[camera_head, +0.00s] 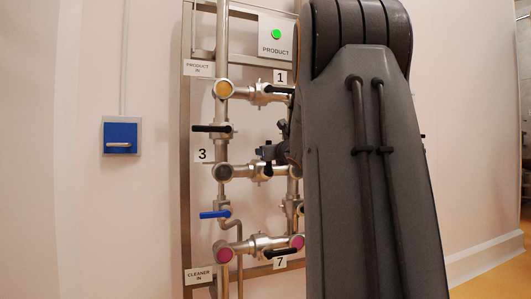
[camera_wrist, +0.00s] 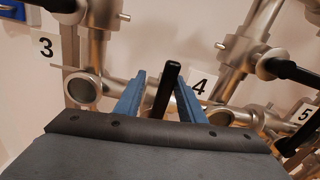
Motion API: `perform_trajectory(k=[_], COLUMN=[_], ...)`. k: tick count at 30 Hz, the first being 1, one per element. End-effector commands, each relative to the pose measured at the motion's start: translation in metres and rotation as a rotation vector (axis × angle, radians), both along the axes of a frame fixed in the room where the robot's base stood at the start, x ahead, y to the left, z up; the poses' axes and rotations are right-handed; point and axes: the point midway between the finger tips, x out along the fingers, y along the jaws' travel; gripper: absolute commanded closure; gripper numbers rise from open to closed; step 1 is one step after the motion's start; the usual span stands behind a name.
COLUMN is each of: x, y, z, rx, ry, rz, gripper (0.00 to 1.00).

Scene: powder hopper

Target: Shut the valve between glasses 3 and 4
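The valve between glasses 3 and 4 sits on a horizontal steel pipe. Its black handle (camera_wrist: 167,88) runs across the pipe in the wrist view. My gripper (camera_wrist: 161,75) has its two blue fingers on either side of this handle. A gap shows between the left finger and the handle, and the right finger is close to it. Contact cannot be told. Glass 3 (camera_wrist: 83,89) is left of the fingers and looks dark. Glass 4 (camera_wrist: 221,117) is to the right, partly hidden by my gripper.
Other black handles are near: one above glass 3 (camera_head: 211,128), one at the top (camera_head: 279,89) and one by label 7 (camera_head: 277,252). A blue handle (camera_head: 214,214) is below glass 3. A green lamp (camera_head: 276,34) is lit on the PRODUCT panel.

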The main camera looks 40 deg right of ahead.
Motion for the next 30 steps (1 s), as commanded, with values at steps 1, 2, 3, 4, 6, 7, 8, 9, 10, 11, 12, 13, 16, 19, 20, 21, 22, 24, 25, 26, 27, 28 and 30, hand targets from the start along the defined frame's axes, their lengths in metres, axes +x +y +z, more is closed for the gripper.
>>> perform_trajectory(k=[1,2,3,4,6,7,8,9,10,11,12,13,16,19,20,21,22,24,25,26,27,28,30], x=[-0.007,-0.011,-0.017,-0.022,-0.034,-0.038,-0.043,-0.048,-0.052,-0.055,-0.059,-0.061,-0.065,-0.067,-0.067,-0.066,-0.066,-0.066,-0.066,-0.066,-0.066,-0.066,-0.066], y=[0.002,0.003,0.006,0.007,0.011,0.013,0.014,0.016,0.017,0.019,0.020,0.021,0.022,0.023,0.023,0.023,0.023,0.023,0.023,0.023,0.023,0.023,0.023], z=[0.001,0.001,0.001,0.001,0.001,0.001,0.001,0.001,0.000,0.001,0.001,0.000,0.000,0.000,0.000,0.000,0.000,0.000,0.000,0.000,0.000,0.000,0.000], rx=[0.000,0.000,0.000,-0.001,-0.001,-0.001,-0.001,-0.001,-0.001,-0.001,-0.001,-0.001,-0.001,-0.001,-0.001,-0.001,0.000,0.000,0.000,0.000,0.000,0.000,0.000], ry=[0.000,0.000,0.000,0.000,-0.001,0.000,-0.001,0.000,0.000,0.000,-0.001,-0.001,0.000,0.001,0.001,0.001,0.000,0.000,0.000,0.000,0.000,0.000,0.000], rz=[-0.001,-0.001,-0.001,-0.001,-0.001,-0.001,0.000,0.000,0.000,0.001,0.001,0.001,0.002,0.002,0.002,0.002,0.002,0.002,0.002,0.002,0.002,0.002,0.002], gripper=[0.64,0.64,0.64,0.64,0.64,0.64,0.64,0.64,0.64,0.64,0.64,0.64,0.64,0.64,0.64,0.64,0.64,0.64,0.64,0.64,0.64,0.64,0.64])
